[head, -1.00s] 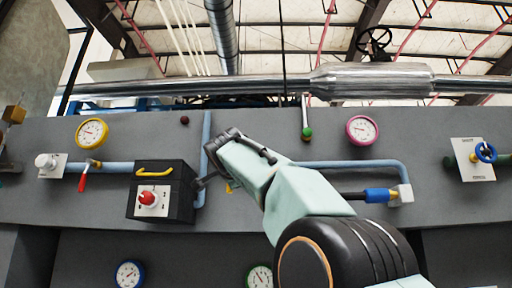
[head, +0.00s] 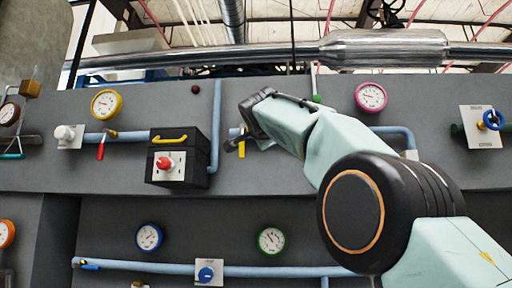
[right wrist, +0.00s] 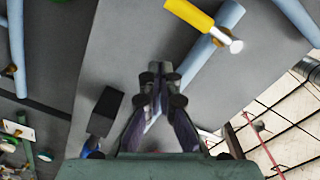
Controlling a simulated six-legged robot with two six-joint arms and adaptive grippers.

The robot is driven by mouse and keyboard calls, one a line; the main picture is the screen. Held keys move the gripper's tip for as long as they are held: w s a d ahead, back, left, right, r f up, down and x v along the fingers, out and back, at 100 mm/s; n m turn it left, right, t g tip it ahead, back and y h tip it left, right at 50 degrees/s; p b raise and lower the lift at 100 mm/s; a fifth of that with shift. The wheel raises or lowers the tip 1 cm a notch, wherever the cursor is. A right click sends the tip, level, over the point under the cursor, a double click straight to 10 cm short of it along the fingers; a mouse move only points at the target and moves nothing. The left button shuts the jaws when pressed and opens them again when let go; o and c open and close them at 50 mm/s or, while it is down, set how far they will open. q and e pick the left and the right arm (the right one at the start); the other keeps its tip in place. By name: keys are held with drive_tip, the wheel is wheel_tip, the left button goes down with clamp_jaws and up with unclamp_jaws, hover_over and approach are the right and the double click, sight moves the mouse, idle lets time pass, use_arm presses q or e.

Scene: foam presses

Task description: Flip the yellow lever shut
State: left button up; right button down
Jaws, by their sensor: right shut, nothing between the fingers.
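The yellow lever (head: 242,149) hangs down from a short blue pipe on the grey panel in the head view, across the pipe's line. In the right wrist view the yellow lever (right wrist: 190,15) lies across the blue pipe (right wrist: 201,56), with a silver bolt head (right wrist: 236,46) at its pivot end. My right gripper (head: 233,143) is shut and empty, just left of the lever and close to it in the head view. Its fingertips (right wrist: 161,69) are apart from the lever in the wrist view. The right wrist hides part of the pipe. My left gripper is not in view.
A black box (head: 196,145) with a yellow handle (head: 170,138) and red knob (head: 164,163) juts out left of the lever. A vertical blue pipe (head: 216,120) runs between them. A red lever (head: 101,151) hangs farther left. Gauges are around. The panel below the lever is bare.

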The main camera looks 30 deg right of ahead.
drive_tip(key=b+v, duration=0.6)
drive_tip(key=v, duration=0.2)
drive_tip(key=shift+s+a+f, duration=0.2)
drive_tip(key=shift+a, duration=0.1)
